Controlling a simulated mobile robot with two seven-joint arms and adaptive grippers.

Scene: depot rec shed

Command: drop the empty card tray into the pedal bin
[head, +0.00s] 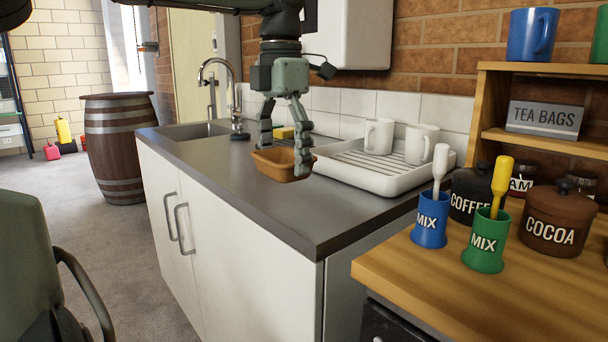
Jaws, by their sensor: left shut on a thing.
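The card tray (277,166) is a small brown open tray with sloping sides. My left gripper (284,150) comes down from above and is shut on it. One finger is at the tray's far left side and the other at its right end. The tray looks level and hangs over the grey worktop, near its front edge; I cannot tell how far above. I see nothing in it, though its inside is only partly visible. No pedal bin can be made out in this view. My right gripper is not in view.
A white drainer (350,181) with two mugs stands just right of the tray. A sink tap (217,75) is behind. The wooden counter (415,268) at right holds canisters and mix pots. A barrel (117,150) stands beyond open grey floor (95,235). A green-grey shape (28,255) is at lower left.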

